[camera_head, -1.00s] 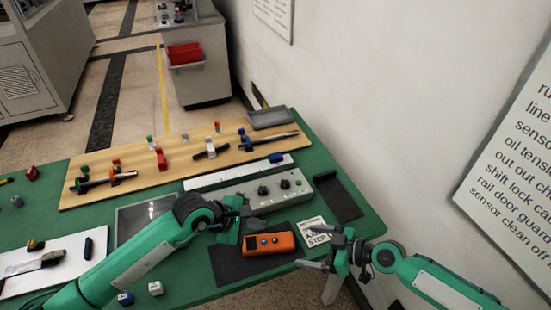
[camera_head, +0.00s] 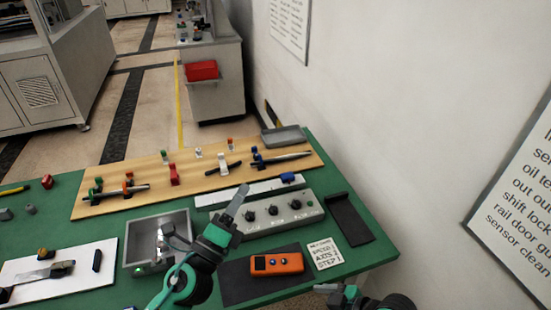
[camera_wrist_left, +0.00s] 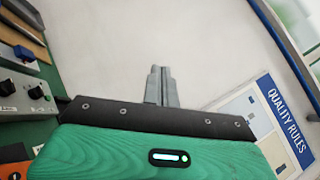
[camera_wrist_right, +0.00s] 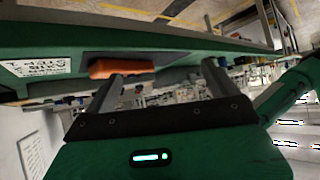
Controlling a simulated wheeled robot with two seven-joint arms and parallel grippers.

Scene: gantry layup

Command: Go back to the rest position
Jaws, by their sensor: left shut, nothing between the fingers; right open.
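My left gripper (camera_head: 240,195) is raised above the table in front of the grey control box, its fingers pointing up and away. In the left wrist view the left fingers (camera_wrist_left: 160,85) are together with nothing between them, against the pale wall. My right gripper (camera_head: 335,290) is at the bottom of the head view, beyond the table's front edge, and only partly visible. In the right wrist view the right fingers (camera_wrist_right: 168,85) are spread apart. The orange device (camera_head: 277,264) lies on the dark mat (camera_head: 235,290) and shows behind the right fingers (camera_wrist_right: 122,68), outside their grip.
The green table (camera_head: 375,258) carries a grey control box with knobs (camera_head: 262,222), a metal tray (camera_head: 133,232), a lettered card (camera_head: 325,256), a black tray (camera_head: 348,215) and a wooden board of clamps (camera_head: 200,190). The wall stands close on the right.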

